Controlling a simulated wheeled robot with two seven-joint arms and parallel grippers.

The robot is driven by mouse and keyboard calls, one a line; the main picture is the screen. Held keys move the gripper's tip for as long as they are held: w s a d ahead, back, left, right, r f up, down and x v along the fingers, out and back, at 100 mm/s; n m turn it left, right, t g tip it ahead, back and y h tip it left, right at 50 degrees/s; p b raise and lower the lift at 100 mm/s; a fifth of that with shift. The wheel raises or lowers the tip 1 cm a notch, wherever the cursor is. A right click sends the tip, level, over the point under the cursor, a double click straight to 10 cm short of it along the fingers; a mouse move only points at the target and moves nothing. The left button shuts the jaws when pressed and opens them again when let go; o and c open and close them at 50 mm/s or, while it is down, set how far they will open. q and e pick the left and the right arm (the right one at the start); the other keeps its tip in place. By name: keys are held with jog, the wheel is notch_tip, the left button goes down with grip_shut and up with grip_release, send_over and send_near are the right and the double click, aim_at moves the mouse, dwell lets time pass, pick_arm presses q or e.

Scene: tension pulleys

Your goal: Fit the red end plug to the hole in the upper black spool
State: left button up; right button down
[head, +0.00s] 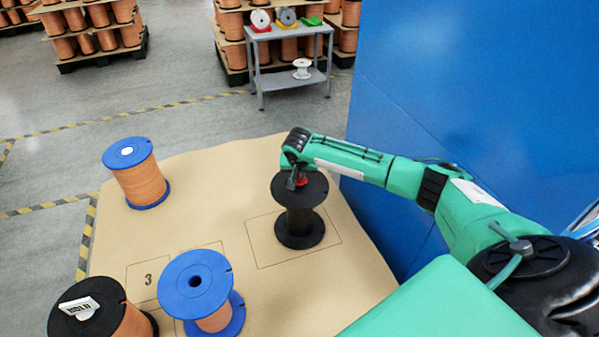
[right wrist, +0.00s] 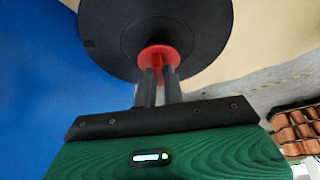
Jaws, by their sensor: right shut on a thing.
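The upper black spool (head: 299,224) stands upright on the tan mat, right of the middle in the head view. Its round top flange (right wrist: 110,38) fills the upper part of the right wrist view. My right gripper (head: 298,182) is over the top of this spool. It is shut on the red end plug (head: 302,181), which also shows between the fingers in the right wrist view (right wrist: 158,53). The plug is at the middle of the flange. The hole is hidden behind the plug, so I cannot tell how deep it sits. My left gripper is not in view.
A blue spool with copper wire (head: 137,173) stands at the far left of the mat (head: 215,190). Another blue spool (head: 197,287) and a black-flanged spool with a white label (head: 85,308) stand at the near left. A blue wall (head: 440,85) rises on the right.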

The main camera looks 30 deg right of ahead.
jog(key=shift+f, duration=0.15)
jog(key=shift+f+b, duration=0.3)
jog(key=shift+f, duration=0.7)
jog(key=shift+f, duration=0.1)
dwell(0.4)
jog(key=c, duration=1.4)
grip_release()
jog(key=shift+c, duration=0.2)
jog(key=p+v, duration=0.1)
jog(key=v, duration=1.2)
jog(key=shift+s+r, duration=0.15)
jog(key=shift+r, duration=0.2)
jog(key=shift+a, duration=0.1)
